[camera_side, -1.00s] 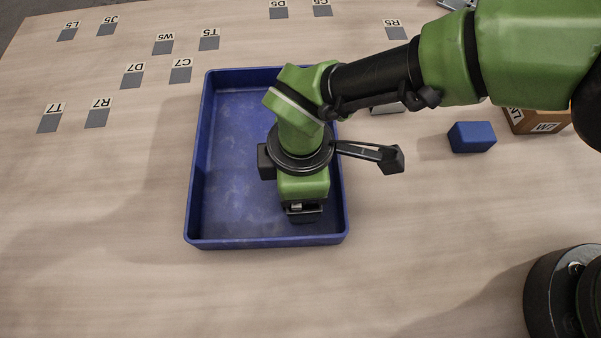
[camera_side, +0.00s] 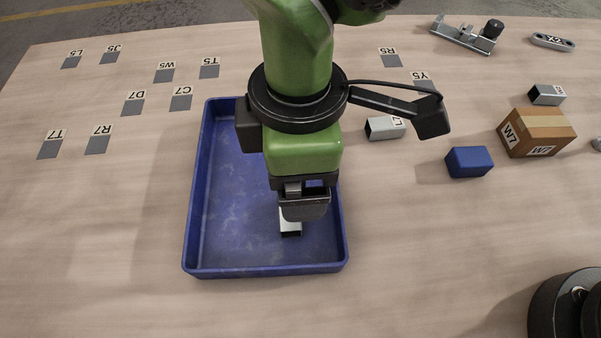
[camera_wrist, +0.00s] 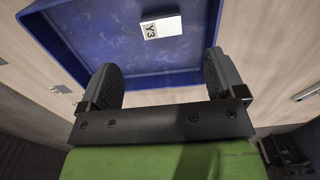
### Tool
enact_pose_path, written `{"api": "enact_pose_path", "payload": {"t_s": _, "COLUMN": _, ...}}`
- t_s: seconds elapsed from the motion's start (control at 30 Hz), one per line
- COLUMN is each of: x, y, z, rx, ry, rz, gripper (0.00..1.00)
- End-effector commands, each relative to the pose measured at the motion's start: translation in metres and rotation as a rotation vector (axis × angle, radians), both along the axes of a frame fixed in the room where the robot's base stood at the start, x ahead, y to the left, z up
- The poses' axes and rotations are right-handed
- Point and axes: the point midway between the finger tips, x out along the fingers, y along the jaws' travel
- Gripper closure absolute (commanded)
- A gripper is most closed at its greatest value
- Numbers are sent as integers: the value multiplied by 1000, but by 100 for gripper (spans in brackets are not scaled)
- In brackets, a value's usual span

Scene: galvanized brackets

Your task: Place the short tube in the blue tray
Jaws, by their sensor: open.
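The blue tray (camera_side: 195,215) lies on the table in the middle of the side view, and its wall also shows in the wrist view (camera_wrist: 160,80). A short silver tube (camera_side: 290,228) lies inside the tray near its front right part. In the wrist view the tube (camera_wrist: 167,27) shows a white label reading Y3. My gripper (camera_side: 304,212) is above the tray and hides part of the tube in the side view. In the wrist view my gripper (camera_wrist: 160,88) has its two fingers wide apart with nothing between them, and the tube lies beyond the fingertips, apart from them.
Right of the tray are another silver tube (camera_side: 385,128), a blue block (camera_side: 469,161), a cardboard box marked W7 (camera_side: 537,132) and a small silver tube (camera_side: 546,95). A metal fixture (camera_side: 465,35) stands at the back right. Labelled grey squares (camera_side: 133,107) lie at left.

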Motion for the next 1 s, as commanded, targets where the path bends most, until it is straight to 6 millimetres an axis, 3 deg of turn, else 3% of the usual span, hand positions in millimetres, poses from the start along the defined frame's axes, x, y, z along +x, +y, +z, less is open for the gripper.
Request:
{"api": "enact_pose_path", "payload": {"t_s": 0.33, "x": 1, "y": -1, "z": 8, "rx": 2, "ry": 0, "rz": -5, "gripper": 11}}
{"api": "enact_pose_path", "payload": {"t_s": 0.47, "x": 14, "y": -14, "z": 29, "rx": 31, "ry": -8, "rz": -87, "gripper": 11}}
{"api": "enact_pose_path", "payload": {"t_s": 0.57, "x": 34, "y": -42, "z": 65, "rx": 83, "ry": -23, "rz": -238, "gripper": 11}}
{"api": "enact_pose_path", "payload": {"t_s": 0.73, "x": 55, "y": -120, "z": 134, "rx": 201, "ry": -56, "rz": -595, "gripper": 11}}
{"api": "enact_pose_path", "payload": {"t_s": 0.87, "x": 49, "y": -182, "z": 173, "rx": 300, "ry": -87, "rz": -871, "gripper": 11}}
{"api": "enact_pose_path", "payload": {"t_s": 1.0, "x": 25, "y": -243, "z": 199, "rx": 409, "ry": -126, "rz": -1161, "gripper": 11}}
